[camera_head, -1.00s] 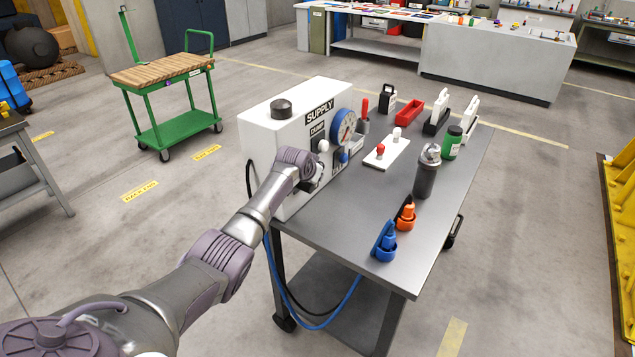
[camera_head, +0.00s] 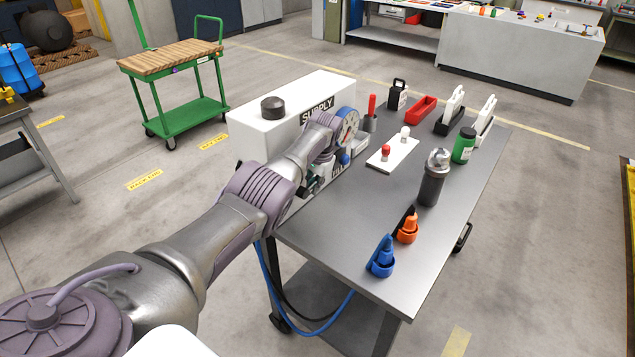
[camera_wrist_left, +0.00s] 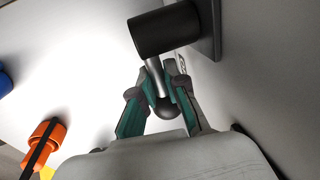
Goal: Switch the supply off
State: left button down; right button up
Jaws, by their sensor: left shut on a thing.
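The white supply box (camera_head: 250,140) stands at the left end of the grey table, with a SUPPLY label, a blue-rimmed gauge (camera_head: 347,125) and controls on its front. My left gripper (camera_head: 312,183) is at the lower front of the box. In the left wrist view, the teal fingers (camera_wrist_left: 160,80) are shut on a lever (camera_wrist_left: 154,76). The lever is a silver rod with a dark ball knob (camera_wrist_left: 167,109), coming out of a black cylinder (camera_wrist_left: 163,30) on the box. My left arm hides part of the box's front. My right gripper is not in view.
Blue (camera_head: 381,258) and orange (camera_head: 407,228) fittings and a dark canister (camera_head: 432,178) stand on the table to the right. A white plate (camera_head: 392,154) with red and white knobs lies behind. A blue hose (camera_head: 335,315) hangs below the table edge.

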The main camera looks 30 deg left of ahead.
pick_arm(q)
jog(key=shift+w+r, duration=0.2)
jog(key=shift+w, duration=0.15)
jog(key=c, duration=1.3)
grip_release()
jog(key=shift+o, duration=0.6)
jog(key=shift+w, duration=0.1)
jog(key=shift+w+d+f+g, duration=0.15)
jog(key=shift+f+g, duration=0.15)
jog(key=shift+f, duration=0.05)
jog(key=shift+r, duration=0.4)
notch_tip(320, 180, up, 11)
jog(key=d, duration=0.2)
jog(key=shift+d, duration=0.2)
